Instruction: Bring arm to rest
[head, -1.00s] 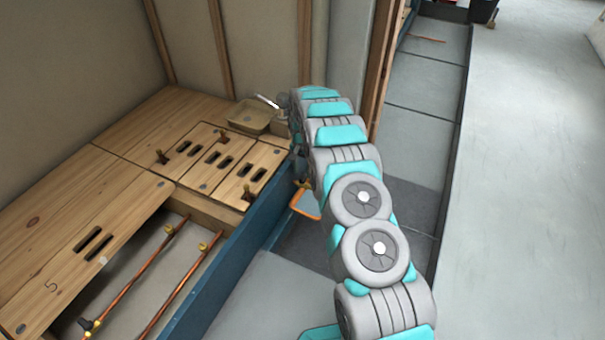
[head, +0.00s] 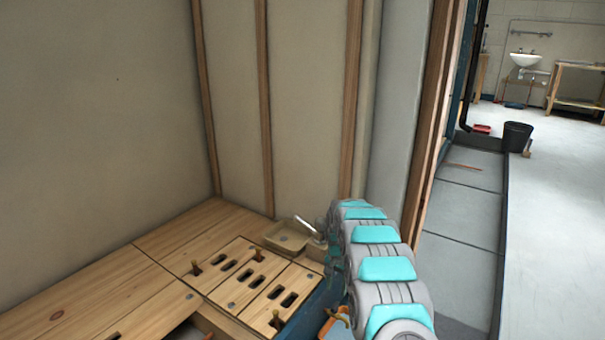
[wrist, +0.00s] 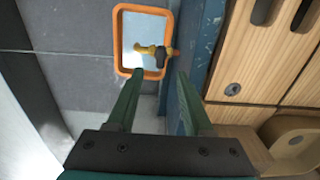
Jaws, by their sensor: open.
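My gripper (wrist: 158,88) is open in the wrist view, with two green fingers apart and nothing between them. Beyond the fingertips is an orange-rimmed tray (wrist: 120,40) with a pale inside. A brass fitting (wrist: 152,50) shows over the tray; I cannot tell whether it lies in it. In the head view my grey and teal arm rises from the lower right, bent over beside the wooden deck, and hides my gripper. Only a bit of orange (head: 340,316) shows beside the arm there.
A wooden deck (head: 85,285) with slotted panels and brass fittings (head: 196,267) lies left of the arm. A shallow tan tray (head: 287,238) sits at its back corner. Studded walls (head: 310,100) stand behind. Open floor (head: 555,220) lies right, with a black bucket (head: 517,137).

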